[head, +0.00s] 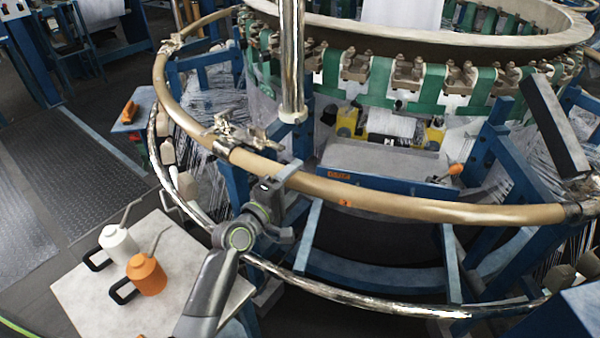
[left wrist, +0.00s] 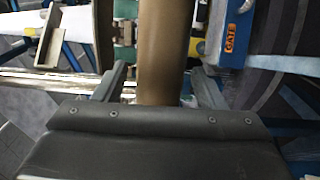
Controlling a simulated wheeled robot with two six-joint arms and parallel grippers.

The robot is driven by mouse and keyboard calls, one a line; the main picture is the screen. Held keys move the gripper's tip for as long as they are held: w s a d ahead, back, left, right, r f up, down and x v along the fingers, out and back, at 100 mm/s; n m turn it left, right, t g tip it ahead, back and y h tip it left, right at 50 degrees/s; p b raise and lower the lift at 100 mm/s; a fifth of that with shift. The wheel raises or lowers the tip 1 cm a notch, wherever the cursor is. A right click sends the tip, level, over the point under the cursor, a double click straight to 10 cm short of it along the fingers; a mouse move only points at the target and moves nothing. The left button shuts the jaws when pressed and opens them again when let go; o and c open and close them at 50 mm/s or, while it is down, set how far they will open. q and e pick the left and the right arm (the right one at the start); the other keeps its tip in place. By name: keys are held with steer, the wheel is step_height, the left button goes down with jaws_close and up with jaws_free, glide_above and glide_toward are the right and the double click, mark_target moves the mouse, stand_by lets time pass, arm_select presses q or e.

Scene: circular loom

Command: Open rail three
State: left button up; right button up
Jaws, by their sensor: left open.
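The rail (head: 400,203) is a tan curved tube across the front of the loom, with a small orange tag (head: 345,203) whose mark is too small to read surely. A metal clamp or joint (head: 225,145) sits at its left part and a dark fitting (head: 578,211) at its right end. My left gripper (head: 284,178) is at the rail, left of the tag. In the left wrist view the rail (left wrist: 166,45) runs between the two open fingers (left wrist: 160,85), with space on both sides. My right gripper is in neither view.
A shiny lower ring (head: 350,302) curves below the rail. A chrome post (head: 291,60) stands behind it. A blue bar with an orange GATE label (head: 340,176) lies inside the ring. A small table (head: 75,285) at lower left holds a white can (head: 118,243) and an orange can (head: 146,274).

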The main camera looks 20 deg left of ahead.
arm_select(q)
steer(key=x, duration=0.2)
steer(key=shift+w+d, duration=0.1)
steer(key=shift+w, duration=0.3)
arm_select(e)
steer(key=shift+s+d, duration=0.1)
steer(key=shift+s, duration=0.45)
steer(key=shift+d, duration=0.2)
